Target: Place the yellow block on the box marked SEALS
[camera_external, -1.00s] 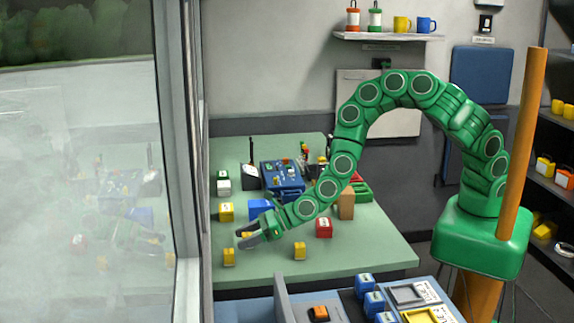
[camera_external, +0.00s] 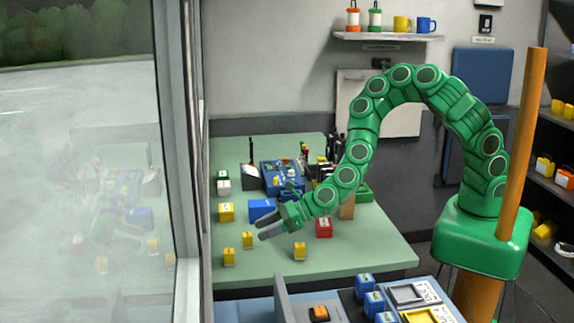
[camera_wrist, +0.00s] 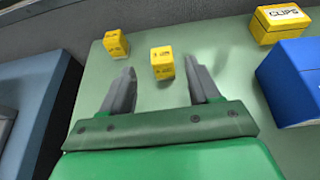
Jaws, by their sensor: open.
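My gripper (camera_external: 260,231) is open and empty above the front left of the green table, fingers pointing left. Three small yellow blocks stand there: a front left block (camera_external: 229,257), a middle block (camera_external: 247,240) just beyond my fingertips, and a right block (camera_external: 300,251). In the wrist view, one yellow block (camera_wrist: 162,62) shows ahead between my open fingers (camera_wrist: 160,78), and another (camera_wrist: 115,43) lies farther left. A red box (camera_external: 324,227) and a blue box (camera_external: 262,209) are on the table. I cannot read SEALS on any box.
A yellow box marked CLIPS (camera_wrist: 279,22) stands at the table's left edge, also in the external view (camera_external: 226,212). The blue box (camera_wrist: 290,80) is right of my fingers. A blue device (camera_external: 283,177) is farther back.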

